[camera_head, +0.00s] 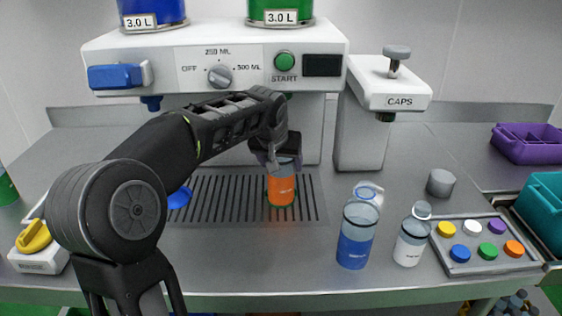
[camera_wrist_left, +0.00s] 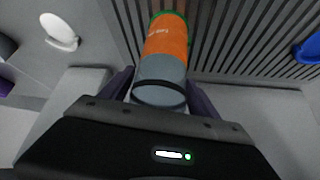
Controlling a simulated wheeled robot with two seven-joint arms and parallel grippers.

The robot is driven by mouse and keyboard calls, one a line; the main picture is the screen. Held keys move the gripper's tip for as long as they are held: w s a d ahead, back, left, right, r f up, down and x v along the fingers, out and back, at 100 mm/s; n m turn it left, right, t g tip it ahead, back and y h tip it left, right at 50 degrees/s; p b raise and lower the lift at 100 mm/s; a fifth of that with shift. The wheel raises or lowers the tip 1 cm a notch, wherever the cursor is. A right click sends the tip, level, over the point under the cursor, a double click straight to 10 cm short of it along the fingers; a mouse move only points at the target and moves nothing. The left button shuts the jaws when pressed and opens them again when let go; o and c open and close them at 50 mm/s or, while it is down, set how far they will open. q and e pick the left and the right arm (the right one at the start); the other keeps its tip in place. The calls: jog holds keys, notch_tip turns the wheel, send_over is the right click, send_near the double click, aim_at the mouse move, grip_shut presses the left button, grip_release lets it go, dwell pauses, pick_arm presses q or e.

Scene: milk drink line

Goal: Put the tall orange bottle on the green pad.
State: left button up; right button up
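The tall orange bottle (camera_head: 282,188) stands upright on the slotted drip grate under the machine. Its lower part is orange and its upper part is clear grey. A thin green edge of the green pad (camera_head: 283,206) shows around its base. My left gripper (camera_head: 277,163) is at the bottle's upper part. In the left wrist view the bottle (camera_wrist_left: 165,45) sits between the two purple fingers (camera_wrist_left: 160,84), which appear to touch its sides. The pad's edge also shows there, behind the base (camera_wrist_left: 171,13). My right gripper is not in view.
A blue-filled bottle (camera_head: 356,240) and a smaller white-labelled bottle (camera_head: 411,240) stand right of the grate. A tray (camera_head: 462,267) of coloured caps lies beside them. The caps unit (camera_head: 362,140) rises behind. A blue piece (camera_head: 180,198) lies left on the grate. The front middle counter is clear.

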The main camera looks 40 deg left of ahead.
pick_arm(q)
jog(key=shift+o, duration=1.1)
jog(key=shift+r+p, duration=0.3)
jog(key=v, duration=1.1)
jog(key=shift+s+r, duration=0.25)
jog(key=shift+r, duration=0.05)
